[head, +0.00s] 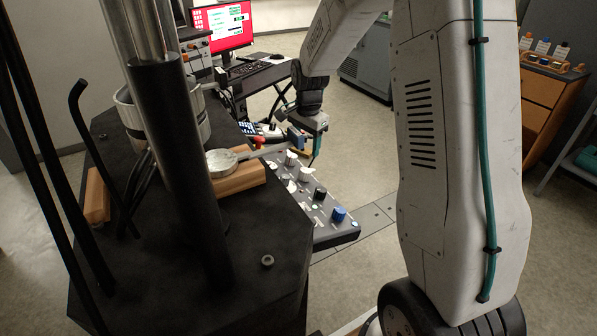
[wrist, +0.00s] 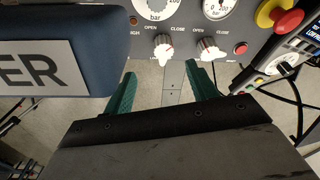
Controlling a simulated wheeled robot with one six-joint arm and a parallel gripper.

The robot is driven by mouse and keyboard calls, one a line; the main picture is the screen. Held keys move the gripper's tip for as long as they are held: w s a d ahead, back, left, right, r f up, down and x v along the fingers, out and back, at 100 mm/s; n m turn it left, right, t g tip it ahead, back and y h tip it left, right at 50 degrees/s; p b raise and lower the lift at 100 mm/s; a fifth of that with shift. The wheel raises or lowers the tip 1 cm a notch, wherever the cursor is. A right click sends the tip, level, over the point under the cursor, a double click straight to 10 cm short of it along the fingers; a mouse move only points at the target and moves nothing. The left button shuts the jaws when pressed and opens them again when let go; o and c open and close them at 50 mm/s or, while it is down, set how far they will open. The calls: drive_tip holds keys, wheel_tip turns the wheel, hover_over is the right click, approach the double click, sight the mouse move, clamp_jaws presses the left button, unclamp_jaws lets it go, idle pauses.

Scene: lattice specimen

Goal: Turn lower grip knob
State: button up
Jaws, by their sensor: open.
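The control panel (head: 322,232) slopes beside the dark machine base and carries several knobs, white, black and blue. I cannot read which one is the lower grip knob. My gripper (wrist: 163,76) has its two green fingers apart with nothing between them. Its tips point toward the panel edge, apart from both knobs as far as I can tell. In the head view my gripper (head: 314,152) hangs near the panel's far end.
A dark blue block lettered "ER" (wrist: 60,55) fills the left of the wrist view, close to the left finger. A red stop button on yellow (wrist: 286,20) is at upper right. Black columns and bent rods (head: 170,140) stand left of the panel. Floor right of it is clear.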

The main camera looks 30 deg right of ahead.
sight(305, 170)
drive_tip(key=shift+m, duration=0.6)
drive_tip(key=f, duration=0.3)
drive_tip(key=w+f, duration=0.1)
drive_tip(key=f, duration=0.7)
drive_tip(key=shift+w+d+f, duration=0.25)
drive_tip(key=shift+w+d, duration=0.05)
drive_tip(key=shift+d, duration=0.1)
drive_tip(key=c, duration=1)
